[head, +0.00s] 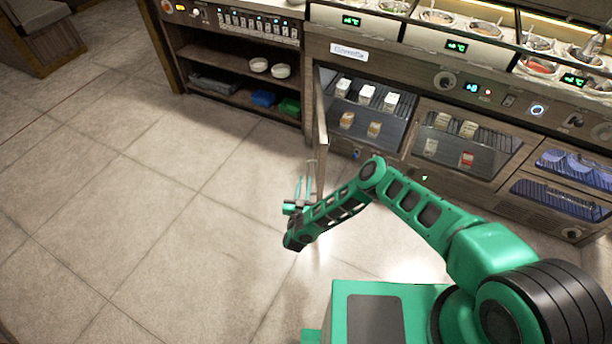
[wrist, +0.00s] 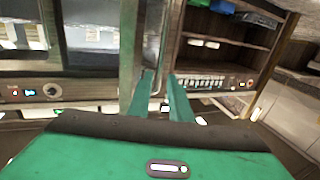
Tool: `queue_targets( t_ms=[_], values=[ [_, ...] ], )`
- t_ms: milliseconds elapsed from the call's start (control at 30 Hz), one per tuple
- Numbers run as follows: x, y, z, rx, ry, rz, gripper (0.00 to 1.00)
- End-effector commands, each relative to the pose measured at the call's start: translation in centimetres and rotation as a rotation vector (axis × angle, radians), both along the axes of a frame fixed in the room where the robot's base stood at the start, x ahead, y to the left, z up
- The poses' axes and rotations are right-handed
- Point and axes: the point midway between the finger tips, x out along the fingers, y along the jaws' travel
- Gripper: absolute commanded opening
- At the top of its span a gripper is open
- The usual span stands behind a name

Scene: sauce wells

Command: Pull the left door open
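The left door (head: 321,135) of the cabinet is swung well out from its opening and shows nearly edge-on in the head view. Bottles and cartons stand on racks inside the open compartment (head: 366,112). My gripper (head: 305,180) is at the outer end of this door, on its left side in the head view. In the wrist view my gripper's two green fingers (wrist: 160,98) are apart, with a narrow upright part of the door showing between and beyond them. I cannot tell whether either finger touches the door.
The right door (head: 467,140) beside the opening is closed, with cartons behind its glass. Blue-lined drawers (head: 572,170) are further right. Open shelves (head: 240,75) with bowls and bins stand to the left. The tiled floor (head: 150,190) at left is clear.

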Motion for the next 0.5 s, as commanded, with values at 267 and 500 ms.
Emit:
queue_targets(
  t_ms=[267,500],
  values=[
    [-3.0,0.3,0.0,0.000,0.000,0.000,0.18],
    [-3.3,0.3,0.0,0.000,0.000,0.000,0.18]
  ],
)
